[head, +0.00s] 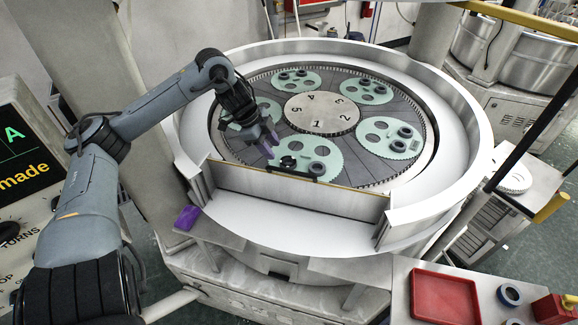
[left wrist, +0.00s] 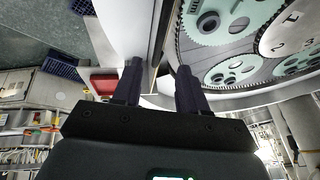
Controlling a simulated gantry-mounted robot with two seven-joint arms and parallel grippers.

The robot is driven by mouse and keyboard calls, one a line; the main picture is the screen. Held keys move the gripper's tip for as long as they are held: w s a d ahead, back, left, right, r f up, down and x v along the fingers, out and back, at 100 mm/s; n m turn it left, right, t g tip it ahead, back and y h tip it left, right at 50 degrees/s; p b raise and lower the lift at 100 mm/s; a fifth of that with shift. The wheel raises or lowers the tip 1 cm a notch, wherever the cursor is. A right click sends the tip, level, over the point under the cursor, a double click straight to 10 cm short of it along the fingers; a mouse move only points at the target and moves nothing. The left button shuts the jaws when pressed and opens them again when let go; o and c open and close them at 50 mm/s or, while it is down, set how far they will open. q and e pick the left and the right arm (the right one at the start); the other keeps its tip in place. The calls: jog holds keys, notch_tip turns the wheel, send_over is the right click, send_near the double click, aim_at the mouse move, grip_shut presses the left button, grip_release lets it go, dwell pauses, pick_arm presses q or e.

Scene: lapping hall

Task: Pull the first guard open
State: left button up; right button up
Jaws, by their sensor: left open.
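The guard (head: 340,201) is a flat grey panel with a yellowish top edge across the front opening of the round machine's white rim. It stands upright in the opening. A black bar handle (head: 291,168) sits near its top edge. My left gripper (head: 271,150), with purple-tinted fingers, points down just behind and above the handle and is open. I cannot tell whether it touches the guard. In the left wrist view the two dark fingers (left wrist: 158,82) are apart, with the guard's thin edge (left wrist: 158,42) running up between them. My right gripper is not in view.
Inside the rim lies a toothed ring with green carrier discs (head: 310,156) and a numbered centre plate (head: 320,112). A purple block (head: 187,217) sits left of the opening. A red tray (head: 444,297) and rings lie on a bench at lower right. A console stands at left.

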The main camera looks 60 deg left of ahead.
aim_at(288, 170)
pick_arm(q)
jog(key=b+x, duration=0.1)
jog(key=x, duration=0.7)
jog(key=shift+f+b, duration=0.1)
jog(key=shift+b, duration=0.3)
jog(key=shift+x, duration=1.2)
jog(key=shift+w, duration=0.1)
grip_shut()
